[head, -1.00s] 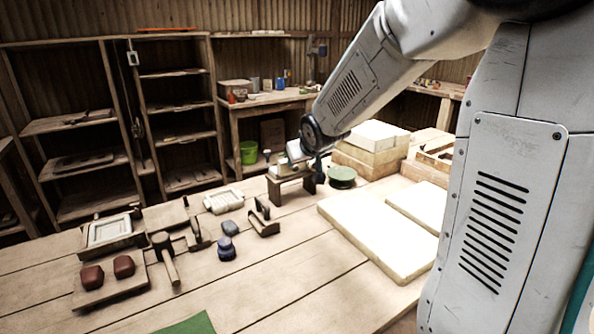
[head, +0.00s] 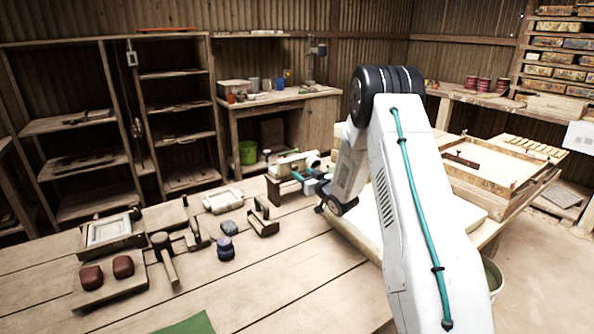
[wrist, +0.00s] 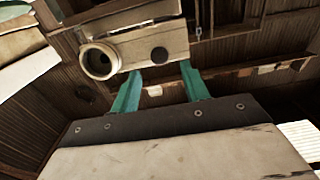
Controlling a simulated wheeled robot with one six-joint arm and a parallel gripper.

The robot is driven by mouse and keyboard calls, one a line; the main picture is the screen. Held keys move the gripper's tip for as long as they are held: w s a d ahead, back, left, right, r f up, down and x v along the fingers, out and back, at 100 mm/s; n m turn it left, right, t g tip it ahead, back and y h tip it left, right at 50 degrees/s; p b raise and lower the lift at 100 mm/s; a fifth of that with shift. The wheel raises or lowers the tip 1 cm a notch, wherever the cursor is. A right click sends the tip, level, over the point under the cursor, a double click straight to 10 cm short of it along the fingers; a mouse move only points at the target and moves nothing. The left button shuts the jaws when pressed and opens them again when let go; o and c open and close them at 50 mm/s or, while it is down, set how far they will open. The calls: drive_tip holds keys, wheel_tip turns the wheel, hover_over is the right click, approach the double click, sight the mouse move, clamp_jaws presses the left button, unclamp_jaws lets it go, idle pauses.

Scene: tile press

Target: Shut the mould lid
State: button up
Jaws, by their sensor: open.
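A framed wooden mould-like box (head: 108,232) with a pale panel lies at the table's left; I cannot tell which part is its lid. My gripper (head: 299,177), with teal fingers, is open at the right of the table, well apart from both. It is close to a cream block-like part (head: 290,164) by a small wooden stand. The wrist view shows my fingers (wrist: 161,68) just below this cream part (wrist: 135,45), which has a round opening; contact is unclear. Neither the box nor the frame is recognisable there.
A wooden tray (head: 490,170) stands at right, behind my arm.

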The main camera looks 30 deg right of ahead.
sight(296, 168)
drive_tip(key=w, duration=0.5)
drive_tip(key=shift+w+a, duration=0.1)
drive_tip(key=shift+w, duration=0.1)
clamp_jaws()
